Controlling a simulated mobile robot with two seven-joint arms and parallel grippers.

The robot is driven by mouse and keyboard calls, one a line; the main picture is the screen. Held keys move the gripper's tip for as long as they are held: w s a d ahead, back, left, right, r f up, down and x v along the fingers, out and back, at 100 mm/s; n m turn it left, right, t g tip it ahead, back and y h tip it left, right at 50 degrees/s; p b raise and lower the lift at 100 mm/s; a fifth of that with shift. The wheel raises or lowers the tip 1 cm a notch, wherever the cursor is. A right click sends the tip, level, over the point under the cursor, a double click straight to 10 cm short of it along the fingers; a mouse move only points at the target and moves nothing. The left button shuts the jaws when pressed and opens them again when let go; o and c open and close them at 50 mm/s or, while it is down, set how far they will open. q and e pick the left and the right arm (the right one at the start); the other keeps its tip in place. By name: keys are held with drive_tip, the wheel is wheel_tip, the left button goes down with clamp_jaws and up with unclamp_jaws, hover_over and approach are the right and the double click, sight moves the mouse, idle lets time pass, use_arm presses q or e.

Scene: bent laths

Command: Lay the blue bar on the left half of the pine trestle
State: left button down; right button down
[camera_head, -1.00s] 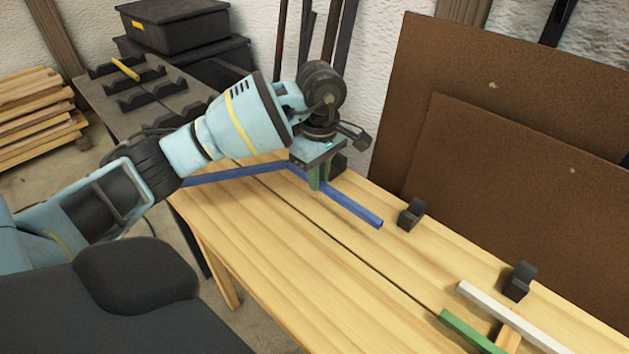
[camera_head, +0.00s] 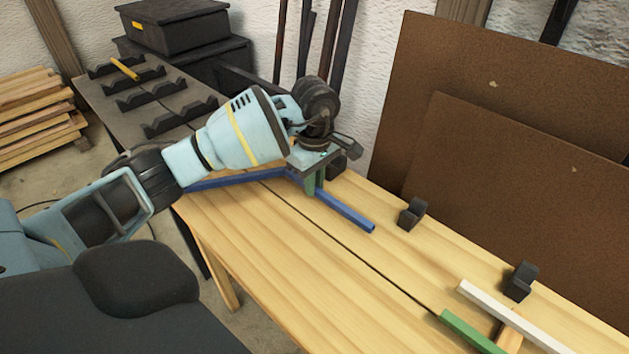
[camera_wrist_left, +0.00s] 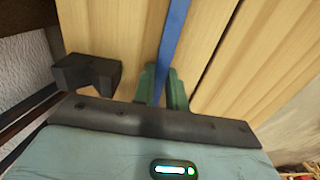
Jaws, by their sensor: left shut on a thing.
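The blue bar (camera_head: 345,213) is a long bent lath over the left half of the pine trestle (camera_head: 300,250). One arm of it points left past the trestle's edge, the other toward the lower right. My left gripper (camera_head: 313,188) is shut on it near the bend, from above. In the left wrist view the green fingers (camera_wrist_left: 162,88) sit on either side of the blue bar (camera_wrist_left: 173,40). The bar is at or just above the wood; I cannot tell whether it touches. My right gripper is not in view.
Black blocks (camera_head: 411,213) (camera_head: 519,281) stand along the trestle's back edge. A white bar (camera_head: 510,315) and a green bar (camera_head: 468,331) lie at its right. A dark rack (camera_head: 150,95) holding a yellow bar (camera_head: 124,68) stands at the left. Brown boards (camera_head: 500,110) lean behind.

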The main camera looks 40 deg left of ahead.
use_arm(q)
drive_tip(key=shift+f, duration=0.15)
drive_tip(key=c, duration=1.4)
unclamp_jaws()
drive_tip(key=shift+c, duration=0.2)
drive_tip(key=shift+o, duration=0.2)
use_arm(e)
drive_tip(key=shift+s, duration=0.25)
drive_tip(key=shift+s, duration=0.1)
use_arm(q)
wheel_tip(320, 180, up, 12)
drive_tip(key=p, duration=0.1)
drive_tip(key=shift+r, duration=0.2)
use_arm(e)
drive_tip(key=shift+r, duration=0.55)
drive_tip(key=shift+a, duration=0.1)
